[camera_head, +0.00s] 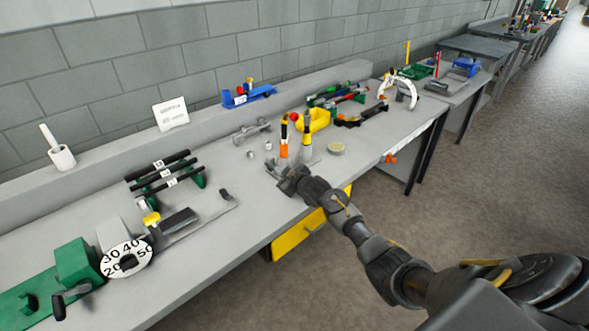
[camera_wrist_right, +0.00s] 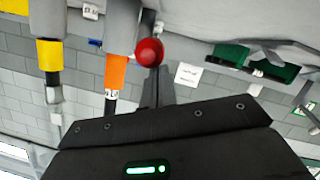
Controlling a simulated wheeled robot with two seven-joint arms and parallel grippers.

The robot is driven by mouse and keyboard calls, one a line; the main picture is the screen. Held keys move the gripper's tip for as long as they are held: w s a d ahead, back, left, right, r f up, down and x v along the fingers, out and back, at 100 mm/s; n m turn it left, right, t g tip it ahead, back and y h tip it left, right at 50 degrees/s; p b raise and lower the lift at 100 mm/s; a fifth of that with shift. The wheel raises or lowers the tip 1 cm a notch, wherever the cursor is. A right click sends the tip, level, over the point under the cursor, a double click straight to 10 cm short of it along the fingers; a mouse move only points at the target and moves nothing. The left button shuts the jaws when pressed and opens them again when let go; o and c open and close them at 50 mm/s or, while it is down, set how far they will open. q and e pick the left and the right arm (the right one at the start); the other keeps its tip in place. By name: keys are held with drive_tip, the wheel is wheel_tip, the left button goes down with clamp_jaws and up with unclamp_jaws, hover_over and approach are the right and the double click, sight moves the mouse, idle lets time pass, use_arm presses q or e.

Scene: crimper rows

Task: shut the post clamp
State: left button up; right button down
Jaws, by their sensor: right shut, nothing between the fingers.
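A red ball knob (camera_head: 294,117) stands beside two upright posts at the middle of the bench; I cannot tell for sure that it belongs to the post clamp. One post has an orange band (camera_head: 284,151) and the other a yellow band (camera_head: 307,136). In the right wrist view, which looks upside down, the red knob (camera_wrist_right: 149,52) is close to the shut fingers, next to the orange-banded post (camera_wrist_right: 116,72). Contact cannot be told. My right gripper (camera_head: 276,168) is shut and empty, low in front of the posts. My left gripper is out of view.
A yellow bin (camera_head: 318,121) stands behind the posts. A grey metal fixture (camera_head: 250,130) and small round parts lie to the left. A black-barred rack (camera_head: 165,172) and a green machine with a numbered dial (camera_head: 126,259) are further left. A yellow drawer (camera_head: 300,236) is below the bench edge.

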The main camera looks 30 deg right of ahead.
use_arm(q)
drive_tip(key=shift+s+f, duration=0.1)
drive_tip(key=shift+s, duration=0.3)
